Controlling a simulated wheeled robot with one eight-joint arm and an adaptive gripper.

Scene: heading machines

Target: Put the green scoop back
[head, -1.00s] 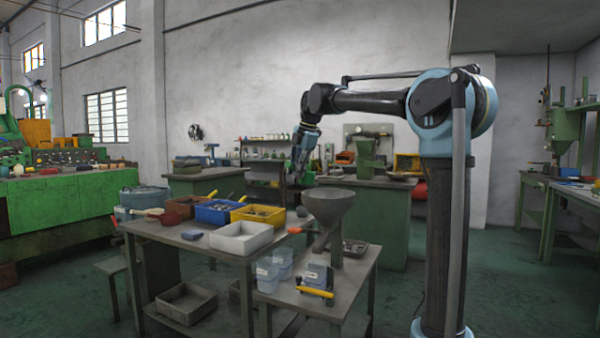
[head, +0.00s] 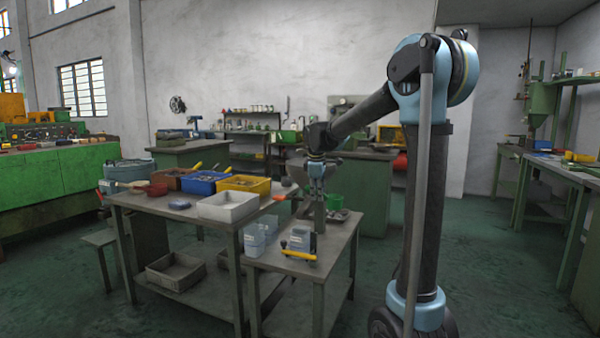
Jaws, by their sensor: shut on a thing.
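My gripper (head: 317,183) is at the right part of the work table, above its surface and pointing down, in the head view. The green scoop (head: 334,202) shows small just right of the fingers, over or at the dark tray (head: 342,215). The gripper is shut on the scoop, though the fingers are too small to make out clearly. I cannot tell whether the scoop touches the tray. The grey funnel (head: 319,217) is mostly hidden behind my gripper.
On the table, a white bin (head: 232,206), a blue bin (head: 199,184) and a yellow bin (head: 243,185) stand left of my gripper. Pale blue cups (head: 258,236) and a yellow-handled tool (head: 298,254) are near the front edge. Open floor lies to the right.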

